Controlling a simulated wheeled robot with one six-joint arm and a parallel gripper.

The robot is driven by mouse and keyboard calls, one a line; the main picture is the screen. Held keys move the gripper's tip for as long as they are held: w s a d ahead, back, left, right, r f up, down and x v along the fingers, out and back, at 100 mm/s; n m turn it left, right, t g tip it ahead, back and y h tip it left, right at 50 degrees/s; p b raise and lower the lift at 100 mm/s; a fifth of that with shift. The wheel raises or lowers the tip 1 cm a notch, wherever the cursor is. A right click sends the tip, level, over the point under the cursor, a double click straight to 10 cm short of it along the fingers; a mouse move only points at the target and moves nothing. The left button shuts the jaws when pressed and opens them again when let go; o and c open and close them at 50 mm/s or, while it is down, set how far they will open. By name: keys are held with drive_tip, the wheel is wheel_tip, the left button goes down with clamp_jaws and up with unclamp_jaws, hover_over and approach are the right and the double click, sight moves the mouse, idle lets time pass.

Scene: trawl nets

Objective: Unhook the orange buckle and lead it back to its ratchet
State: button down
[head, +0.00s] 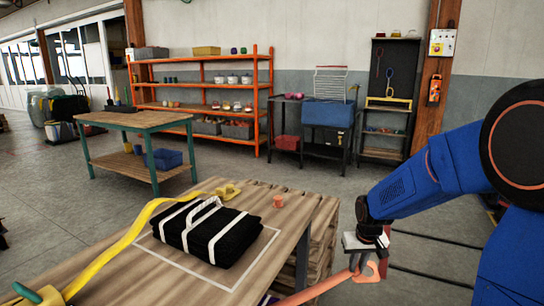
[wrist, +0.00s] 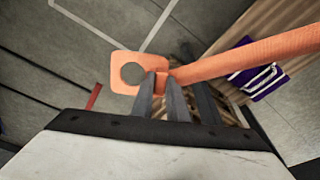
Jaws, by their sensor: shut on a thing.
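The orange buckle (wrist: 153,61) is a flat plate with a round hole, joined to an orange strap (wrist: 245,57). My gripper (wrist: 161,83) is shut on it near the strap end. In the head view, my gripper (head: 366,258) holds the buckle (head: 373,272) in the air, right of the wooden table and clear of its edge. The strap (head: 312,291) runs from it to the lower left, out of the frame. I cannot make out the orange ratchet in either view.
A black bundle with white straps (head: 228,241) lies on the wooden table (head: 150,275). A yellow strap (head: 130,236) passes beside it, with a yellow-green ratchet (head: 42,296) at lower left. An orange cup-like piece (head: 278,201) stands behind. A purple thing (wrist: 262,87) shows in the wrist view.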

drive_tip(key=s+r+t, duration=0.1)
drive_tip(key=s+r, duration=0.7)
drive_tip(key=s, duration=0.3)
drive_tip(key=s+r+t, duration=0.2)
drive_tip(key=s+r, duration=0.7)
drive_tip(key=s, duration=0.3)
wheel_tip(320, 180, up, 6)
drive_tip(key=w+a+n, duration=0.2)
drive_tip(key=w+a+r+n+g, duration=0.1)
drive_tip(key=w+a+r+n, duration=0.1)
drive_tip(key=w+a+r, duration=0.3)
drive_tip(key=w+a+r+n+g, duration=0.1)
drive_tip(key=w+a+r+n, duration=0.1)
drive_tip(key=w+r, duration=0.35)
drive_tip(key=w+a+r+n+g, duration=0.3)
drive_tip(key=w+a+n, duration=0.3)
drive_tip(key=w+a, duration=1.3)
drive_tip(key=s+a, duration=0.7)
drive_tip(key=s, duration=0.6)
drive_tip(key=s+a, duration=0.7)
drive_tip(key=s, duration=0.7)
drive_tip(key=s+a, duration=0.6)
drive_tip(key=s, duration=0.7)
drive_tip(key=shift+n, duration=0.3)
drive_tip(key=shift+w+a+f, duration=0.1)
drive_tip(key=shift+f, duration=3.65)
drive_tip(key=shift+w+f, duration=0.1)
drive_tip(key=shift+f, duration=3.6)
